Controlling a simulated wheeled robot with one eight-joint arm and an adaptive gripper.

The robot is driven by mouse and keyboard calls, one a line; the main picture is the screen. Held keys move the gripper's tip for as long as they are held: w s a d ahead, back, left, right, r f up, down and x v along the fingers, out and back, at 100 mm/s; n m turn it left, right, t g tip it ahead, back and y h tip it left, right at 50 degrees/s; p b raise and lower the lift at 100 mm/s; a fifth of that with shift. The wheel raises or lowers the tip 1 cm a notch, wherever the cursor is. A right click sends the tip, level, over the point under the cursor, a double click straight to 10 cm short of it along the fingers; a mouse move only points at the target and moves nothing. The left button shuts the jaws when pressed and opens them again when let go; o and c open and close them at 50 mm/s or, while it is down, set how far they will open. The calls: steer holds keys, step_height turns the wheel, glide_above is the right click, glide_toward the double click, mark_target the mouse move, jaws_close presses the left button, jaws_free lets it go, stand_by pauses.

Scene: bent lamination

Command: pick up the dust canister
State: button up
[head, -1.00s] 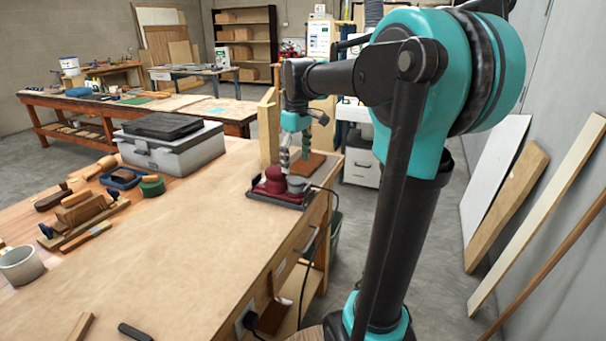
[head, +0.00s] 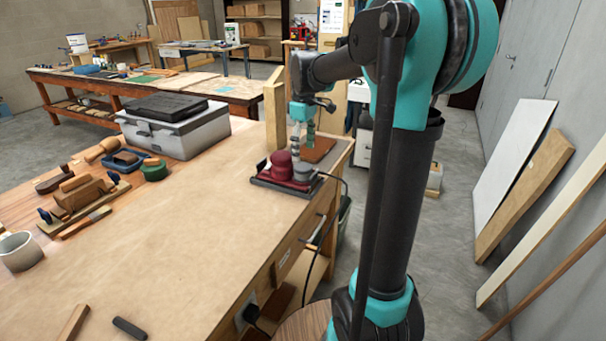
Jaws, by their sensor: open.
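A dark red sander (head: 279,166) stands on a dark base at the far right end of the workbench. The dust canister (head: 304,173), a small grey cylinder, sits upright against the sander's right side. My gripper (head: 303,143) is open, with its fingers pointing down above the canister and the sander's right side. Nothing shows between the fingers. The gap between the fingertips and the canister is too small in this view to judge.
A wooden post (head: 275,115) stands just behind the sander, and a reddish-brown block (head: 319,149) lies behind my gripper. A power cord (head: 336,215) hangs over the bench's right edge. A grey toolbox (head: 178,134) stands to the left. The bench's front middle is clear.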

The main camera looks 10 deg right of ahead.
mark_target(303, 166)
steer(key=shift+s+a+f, duration=0.1)
steer(key=shift+s+f, duration=0.1)
steer(key=shift+f, duration=1.45)
steer(key=shift+s+a+f, duration=0.1)
steer(key=shift+s+f, duration=0.05)
steer(key=shift+f, duration=1.45)
steer(key=shift+c, duration=0.4)
steer(key=c, duration=1.4)
steer(key=shift+o, duration=0.2)
steer(key=shift+r, duration=0.1)
